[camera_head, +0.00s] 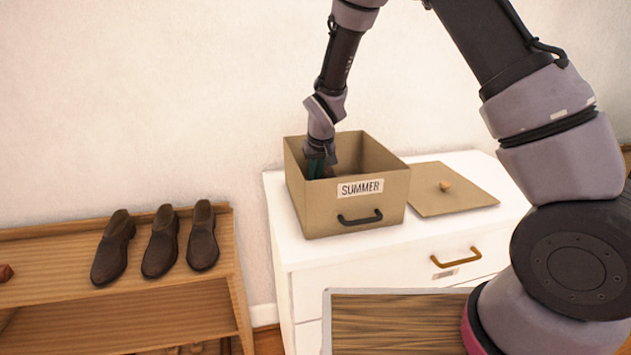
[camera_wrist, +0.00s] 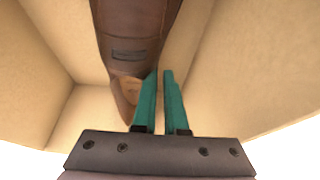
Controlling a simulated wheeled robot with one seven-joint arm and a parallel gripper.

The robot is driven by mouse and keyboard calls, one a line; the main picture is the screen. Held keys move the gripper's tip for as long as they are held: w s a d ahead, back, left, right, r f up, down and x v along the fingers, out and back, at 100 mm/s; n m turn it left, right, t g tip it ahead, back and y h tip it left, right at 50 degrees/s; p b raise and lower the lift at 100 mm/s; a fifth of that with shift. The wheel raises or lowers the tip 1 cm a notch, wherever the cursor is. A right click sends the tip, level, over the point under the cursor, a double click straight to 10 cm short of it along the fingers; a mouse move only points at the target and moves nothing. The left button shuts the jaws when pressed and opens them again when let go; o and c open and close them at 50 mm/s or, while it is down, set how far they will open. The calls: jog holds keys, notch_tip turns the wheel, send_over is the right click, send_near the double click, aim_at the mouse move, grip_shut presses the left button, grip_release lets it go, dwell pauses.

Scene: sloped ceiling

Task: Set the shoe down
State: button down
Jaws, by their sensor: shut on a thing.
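A brown leather shoe (camera_wrist: 133,38) shows in the wrist view, inside the tan box labelled SUMMER (camera_head: 318,208). My gripper (camera_head: 320,170) reaches down into the open box near its left side. Its teal fingers (camera_wrist: 160,76) are close together on the shoe's rim at the near end. The box walls also surround the shoe in the wrist view (camera_wrist: 238,70). In the head view the box's front wall and my gripper hide most of the shoe. I cannot tell whether its sole touches the box floor.
The box stands on a white dresser (camera_head: 284,250). A wooden shoe rack (camera_head: 50,290) at the left holds several brown shoes (camera_head: 161,243). A wood-floored tray (camera_head: 395,325) is at the front.

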jog(key=shift+f, duration=1.05)
jog(key=shift+f, duration=0.1)
jog(key=c, duration=1)
grip_release()
jog(key=shift+o, duration=0.2)
